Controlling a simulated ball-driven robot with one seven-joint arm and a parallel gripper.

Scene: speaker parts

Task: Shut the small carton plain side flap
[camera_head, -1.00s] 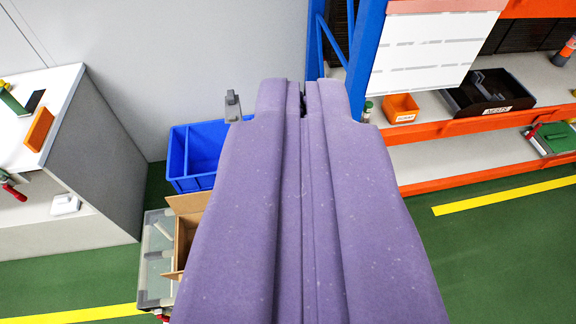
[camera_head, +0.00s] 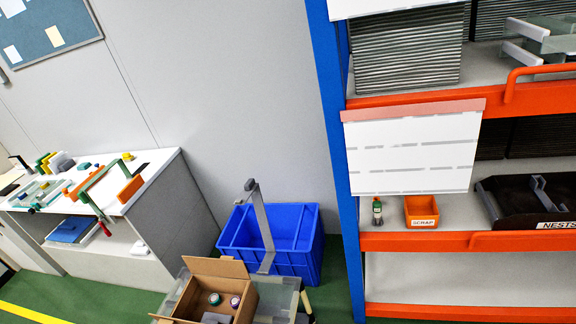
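The small brown carton (camera_head: 247,297) stands at the bottom of the view on a grey-topped surface (camera_head: 285,296), its top open. One flap (camera_head: 215,267) stands up at its back edge. Another flap (camera_head: 172,319) sticks out low at the front left, partly cut off by the frame. I cannot tell which flap is the plain side flap. Inside the carton are two small round parts (camera_head: 214,299) and a grey piece (camera_head: 216,318). The carton's near side is out of frame. My gripper is not in view.
A blue bin (camera_head: 308,250) stands behind the carton, with a grey upright post (camera_head: 262,220) in front of it. A white workbench (camera_head: 165,185) with tools is at left. An orange and blue rack (camera_head: 420,241) with bins fills the right.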

